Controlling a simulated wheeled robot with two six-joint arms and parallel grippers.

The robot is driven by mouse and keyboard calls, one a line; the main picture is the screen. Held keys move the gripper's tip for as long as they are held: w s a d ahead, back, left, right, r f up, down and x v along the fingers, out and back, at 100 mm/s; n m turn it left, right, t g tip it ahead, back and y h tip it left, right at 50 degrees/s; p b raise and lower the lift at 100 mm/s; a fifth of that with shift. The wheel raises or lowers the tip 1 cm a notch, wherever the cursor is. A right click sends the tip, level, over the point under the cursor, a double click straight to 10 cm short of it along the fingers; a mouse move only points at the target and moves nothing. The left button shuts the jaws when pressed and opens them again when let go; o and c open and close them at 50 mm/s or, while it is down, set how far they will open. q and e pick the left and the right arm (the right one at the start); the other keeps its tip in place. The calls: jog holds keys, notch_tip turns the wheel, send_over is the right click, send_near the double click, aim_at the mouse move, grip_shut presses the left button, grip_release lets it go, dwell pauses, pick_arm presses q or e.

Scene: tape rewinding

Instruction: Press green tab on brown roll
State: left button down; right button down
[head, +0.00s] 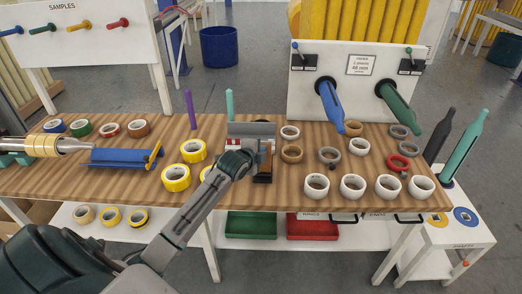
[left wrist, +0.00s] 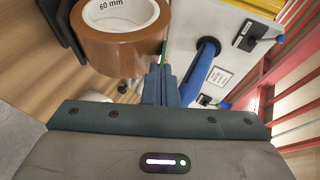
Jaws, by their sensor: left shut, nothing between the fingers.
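The brown roll (left wrist: 115,38), marked 60 mm on its white core, fills the upper left of the left wrist view. A thin green tab (left wrist: 164,50) shows at its right edge. My left gripper (left wrist: 160,78) is shut and empty, with its fingertips right by the tab and the roll's lower right edge; whether they touch cannot be told. In the head view my left gripper (head: 250,148) is at the dark stand (head: 263,178) in the middle of the table. The arm and stand mostly hide the roll there. My right gripper is not in view.
The wooden table (head: 225,195) holds many rolls. Yellow rolls (head: 176,178) are left of my gripper; white rolls (head: 316,186) are at the right. A purple post (head: 190,110) stands behind. A panel (head: 350,85) with a blue spindle (head: 331,105) and a green spindle (head: 398,107) rises at the back right.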

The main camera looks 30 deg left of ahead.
pick_arm(q)
jog(key=shift+f, duration=0.25)
jog(key=c, duration=1.6)
grip_release()
jog(key=shift+c, duration=0.2)
jog(key=shift+s+r, duration=0.1)
jog(key=shift+s, duration=0.05)
jog(key=b+v, duration=0.2)
jog(key=v, duration=0.8)
jog(key=shift+s+r, duration=0.15)
jog(key=shift+r, duration=0.1)
